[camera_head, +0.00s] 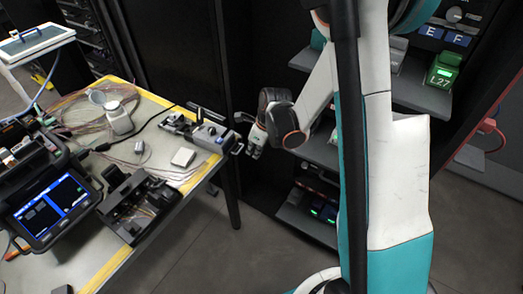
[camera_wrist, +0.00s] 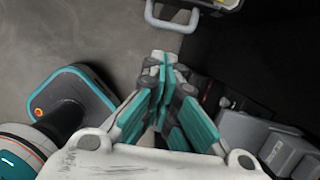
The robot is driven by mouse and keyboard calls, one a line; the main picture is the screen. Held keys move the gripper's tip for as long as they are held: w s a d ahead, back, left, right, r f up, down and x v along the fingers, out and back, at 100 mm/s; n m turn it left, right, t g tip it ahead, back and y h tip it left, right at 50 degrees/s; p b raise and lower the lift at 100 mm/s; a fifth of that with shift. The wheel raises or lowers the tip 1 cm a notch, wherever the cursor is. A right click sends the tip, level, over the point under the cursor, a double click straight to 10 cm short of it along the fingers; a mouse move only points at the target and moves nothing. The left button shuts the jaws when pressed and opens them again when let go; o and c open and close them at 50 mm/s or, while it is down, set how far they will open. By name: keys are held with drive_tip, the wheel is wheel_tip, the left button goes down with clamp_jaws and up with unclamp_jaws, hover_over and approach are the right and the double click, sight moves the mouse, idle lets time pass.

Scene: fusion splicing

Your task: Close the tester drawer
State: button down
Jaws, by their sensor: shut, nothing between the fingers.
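A small grey tester (camera_head: 213,132) sits at the right end of the workbench, with dark and blue parts on top. A dark handle-like part (camera_head: 238,148) sticks out from its right end, over the bench edge. In the wrist view a pale grey U-shaped handle (camera_wrist: 172,26) shows at the top, on a body cut off by the frame. How far the drawer stands out cannot be told. My gripper (camera_head: 254,150) is just right of the tester. In the wrist view my gripper (camera_wrist: 161,60) is shut and empty, its fingertips below the handle with a gap in the picture.
A dark rack with protruding shelves (camera_head: 420,95) stands behind my arm. Floor (camera_head: 200,250) right of the bench is clear.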

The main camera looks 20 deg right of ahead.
sight(243, 147)
drive_tip(key=shift+w+a+f, duration=0.15)
drive_tip(key=shift+w+a, duration=0.45)
drive_tip(key=shift+w, duration=0.1)
drive_tip(key=shift+w+a+b, duration=0.3)
drive_tip(key=shift+w+a, duration=0.6)
drive_tip(key=shift+w, duration=0.05)
